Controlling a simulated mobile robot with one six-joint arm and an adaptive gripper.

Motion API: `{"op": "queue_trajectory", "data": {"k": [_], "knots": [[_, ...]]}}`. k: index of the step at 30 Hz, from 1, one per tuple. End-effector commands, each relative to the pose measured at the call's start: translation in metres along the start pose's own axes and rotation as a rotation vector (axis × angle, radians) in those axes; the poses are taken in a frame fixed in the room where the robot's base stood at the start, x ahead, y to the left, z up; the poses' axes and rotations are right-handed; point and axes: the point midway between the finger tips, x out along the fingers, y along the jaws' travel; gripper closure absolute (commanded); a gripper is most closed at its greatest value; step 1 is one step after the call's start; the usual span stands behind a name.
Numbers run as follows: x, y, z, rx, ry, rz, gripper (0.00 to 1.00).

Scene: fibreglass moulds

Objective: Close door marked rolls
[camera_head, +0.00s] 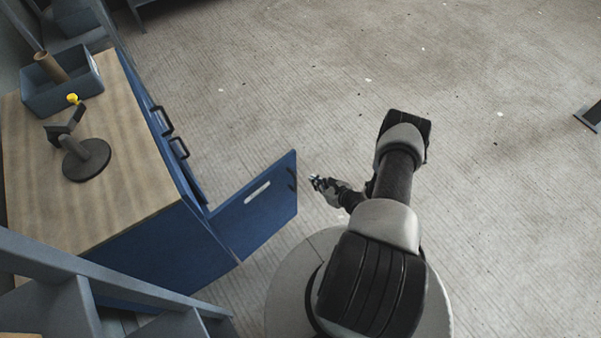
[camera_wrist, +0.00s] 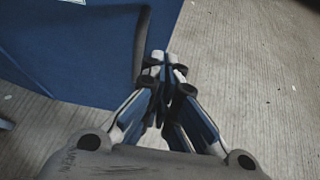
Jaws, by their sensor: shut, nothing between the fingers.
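A blue cabinet door (camera_head: 262,205) with a pale label stands swung out from the near end of a blue cabinet (camera_head: 175,250) with a wooden top. The label's text is too small to read. A dark handle (camera_head: 291,179) sits near the door's free edge. My gripper (camera_head: 316,181) is just right of that edge, shut and empty. In the wrist view the door (camera_wrist: 75,45) fills the upper left, its dark handle (camera_wrist: 141,40) rising just beyond the shut fingertips of my gripper (camera_wrist: 165,62). I cannot tell whether they touch.
A grey shelf frame (camera_head: 90,280) stands at the lower left. The floor right of the cabinet is clear.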

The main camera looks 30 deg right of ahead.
Motion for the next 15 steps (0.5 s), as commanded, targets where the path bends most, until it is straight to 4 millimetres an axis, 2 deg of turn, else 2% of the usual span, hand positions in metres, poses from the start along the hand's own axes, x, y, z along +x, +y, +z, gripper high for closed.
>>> {"op": "queue_trajectory", "data": {"k": [1, 6, 9, 15], "knots": [[0.015, 0.002, -0.002, -0.005, 0.000, 0.006, 1.00], [0.050, 0.002, -0.003, -0.004, 0.000, 0.005, 1.00], [0.066, 0.002, 0.006, -0.004, -0.001, 0.005, 1.00], [0.083, 0.001, 0.017, -0.002, 0.000, 0.002, 1.00]]}}
